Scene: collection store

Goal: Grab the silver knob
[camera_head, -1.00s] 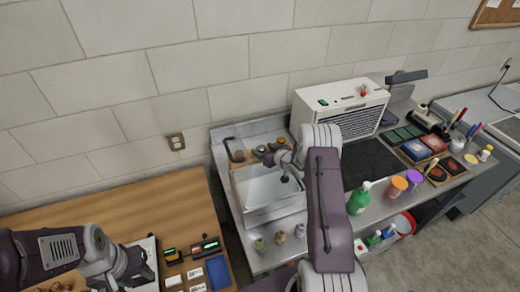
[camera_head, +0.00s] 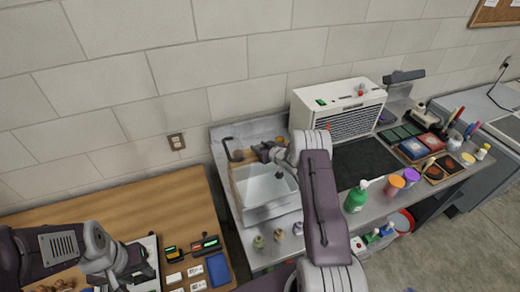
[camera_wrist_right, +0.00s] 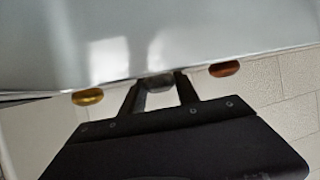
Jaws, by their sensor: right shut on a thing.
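The silver knob (camera_wrist_right: 158,83) shows as a small grey piece between the two fingers of my right gripper (camera_wrist_right: 160,90), at the edge of a pale grey panel (camera_wrist_right: 150,40). The fingers are shut on it, one on each side. A gold knob (camera_wrist_right: 87,97) and a copper knob (camera_wrist_right: 224,69) sit along the same edge, to the left and right, apart from the fingers. In the head view my right gripper (camera_head: 264,152) is behind the clear-sided basin; the silver knob is hidden there. My left gripper (camera_head: 142,272) is low over the wooden table, its fingers unclear.
A white vented unit (camera_head: 340,108) stands to the right. Several small bottles line the counter front, with a green bottle (camera_head: 356,197) further right. Small devices and cards lie on the wooden table (camera_head: 175,215).

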